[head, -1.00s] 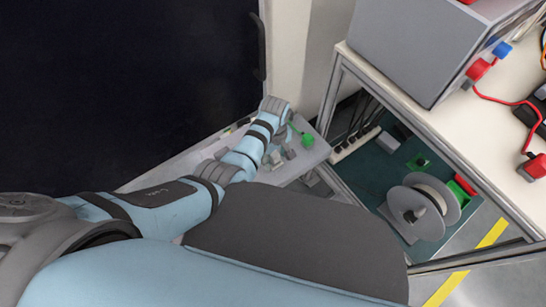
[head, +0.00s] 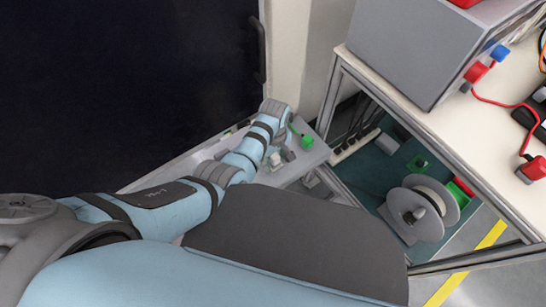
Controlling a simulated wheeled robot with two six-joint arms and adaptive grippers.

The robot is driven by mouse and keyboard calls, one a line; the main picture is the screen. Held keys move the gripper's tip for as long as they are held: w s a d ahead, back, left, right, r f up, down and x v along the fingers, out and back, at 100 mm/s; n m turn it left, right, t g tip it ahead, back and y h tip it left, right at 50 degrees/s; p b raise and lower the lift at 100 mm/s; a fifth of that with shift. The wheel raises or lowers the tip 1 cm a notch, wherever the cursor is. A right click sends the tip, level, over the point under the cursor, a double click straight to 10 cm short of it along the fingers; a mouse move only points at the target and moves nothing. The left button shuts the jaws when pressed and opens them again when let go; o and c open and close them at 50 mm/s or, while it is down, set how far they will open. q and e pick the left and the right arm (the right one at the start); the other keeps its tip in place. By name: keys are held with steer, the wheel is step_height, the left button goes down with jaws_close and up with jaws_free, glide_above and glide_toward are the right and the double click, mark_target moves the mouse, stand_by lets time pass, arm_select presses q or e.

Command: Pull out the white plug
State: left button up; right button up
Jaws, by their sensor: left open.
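My left arm reaches from the left edge to a light grey shelf (head: 292,172) beside the dark panel. My left gripper (head: 283,151) is small and partly hidden by its own wrist. It is open, low over the shelf. A small pale piece (head: 276,160) is close to the fingers. It may be the white plug, but I cannot tell, nor whether the fingers touch it. A small green part (head: 306,141) is just right of the gripper. My right gripper is not in view.
A trolley on the right has a white top (head: 470,130) with a grey box (head: 410,60) and red cabling. Its lower deck carries a power strip (head: 356,145) and a cable reel (head: 412,212). The trolley's metal post stands close to the shelf.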

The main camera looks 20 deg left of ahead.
mark_target(274, 155)
arm_select(q)
steer(key=shift+c, duration=0.5)
jaws_close()
steer(key=shift+r+p, duration=0.1)
steer(key=shift+p, duration=0.2)
steer(key=shift+r+p, duration=2.9)
steer(key=shift+p, duration=0.2)
